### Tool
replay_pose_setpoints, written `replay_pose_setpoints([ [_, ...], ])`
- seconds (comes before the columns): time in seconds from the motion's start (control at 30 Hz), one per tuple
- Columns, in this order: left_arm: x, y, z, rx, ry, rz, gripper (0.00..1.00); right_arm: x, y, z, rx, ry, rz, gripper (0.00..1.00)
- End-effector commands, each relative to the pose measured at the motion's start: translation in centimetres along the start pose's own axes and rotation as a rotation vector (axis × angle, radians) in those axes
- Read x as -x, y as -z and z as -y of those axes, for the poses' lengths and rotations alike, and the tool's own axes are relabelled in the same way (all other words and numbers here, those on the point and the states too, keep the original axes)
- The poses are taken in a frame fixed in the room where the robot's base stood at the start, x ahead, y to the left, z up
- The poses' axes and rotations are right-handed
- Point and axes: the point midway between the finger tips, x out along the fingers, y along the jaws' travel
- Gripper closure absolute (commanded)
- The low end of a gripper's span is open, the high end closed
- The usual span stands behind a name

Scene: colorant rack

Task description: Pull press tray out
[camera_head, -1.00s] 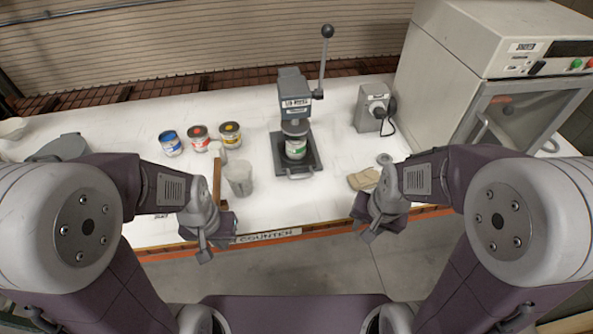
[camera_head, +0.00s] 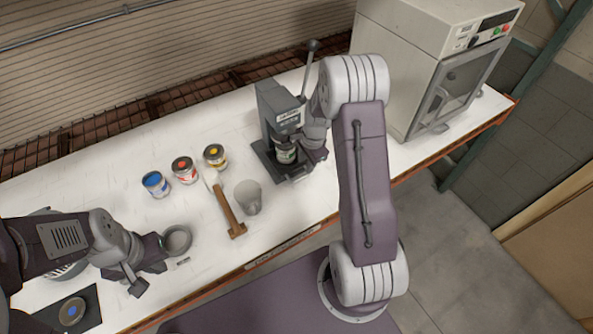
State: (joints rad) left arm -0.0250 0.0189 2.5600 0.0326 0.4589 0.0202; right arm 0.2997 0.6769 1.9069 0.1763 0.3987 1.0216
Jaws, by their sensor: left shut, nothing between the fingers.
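The grey press (camera_head: 281,108) with its upright lever stands on the white counter at centre. A can (camera_head: 286,154) with a green and white label stands under its head on the dark press tray (camera_head: 264,157). My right gripper (camera_head: 312,172) is at the right front of the tray, close to its edge. The arm and wrist hide part of the press and the tray's handle, so I cannot tell whether the fingers touch or grip it. My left gripper (camera_head: 146,279) is shut and empty over the counter's front left, away from the press.
Blue (camera_head: 156,184), red (camera_head: 185,170) and yellow (camera_head: 215,156) cans stand left of the press. A grey cup (camera_head: 177,241) is beside my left gripper. A large white machine (camera_head: 412,60) stands at right.

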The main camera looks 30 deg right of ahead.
Motion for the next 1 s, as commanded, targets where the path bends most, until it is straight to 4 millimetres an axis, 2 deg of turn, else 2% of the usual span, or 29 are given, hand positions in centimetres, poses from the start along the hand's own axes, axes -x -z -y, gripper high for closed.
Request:
replay_pose_setpoints([
  [0.13, 0.3, 0.0, 0.0, 0.0, 0.0, 0.0, 1.0, -1.6, -0.1, -0.1, 0.002, -0.005, 0.002, 0.67],
  [0.3, 1.1, 0.1, 0.0, 0.0, 0.0, 0.0, 1.0, -5.2, -0.1, -0.1, 0.003, -0.005, 0.002, 0.67],
  [0.5, 1.5, 0.2, 0.0, 0.0, 0.0, 0.0, 1.0, -8.4, -0.1, -0.1, 0.003, -0.002, 0.002, 0.67],
  [0.63, 1.6, 0.2, 0.0, 0.0, 0.0, 0.0, 1.0, -9.1, -0.1, 0.0, 0.004, 0.0, 0.0, 0.67],
  [0.83, 1.5, 0.2, 0.0, 0.0, 0.0, 0.0, 1.0, -9.1, -0.1, 0.0, 0.004, 0.001, 0.0, 0.67],
  [0.87, 1.5, 0.2, 0.0, 0.0, 0.0, 0.0, 1.0, -9.1, -0.1, 0.0, 0.004, 0.001, 0.0, 0.73],
  [0.9, 1.5, 0.2, 0.0, 0.0, 0.0, 0.0, 1.0, -9.1, -0.1, 0.0, 0.004, 0.001, 0.0, 0.84],
  [0.97, 1.5, 0.2, 0.0, 0.0, 0.0, 0.0, 1.0, -9.1, -0.1, 0.0, 0.004, 0.001, 0.0, 1.0],
  [1.0, 1.5, 0.2, 0.0, 0.0, 0.0, 0.0, 1.0, -9.1, -0.1, 0.0, 0.004, 0.001, 0.0, 1.0],
])
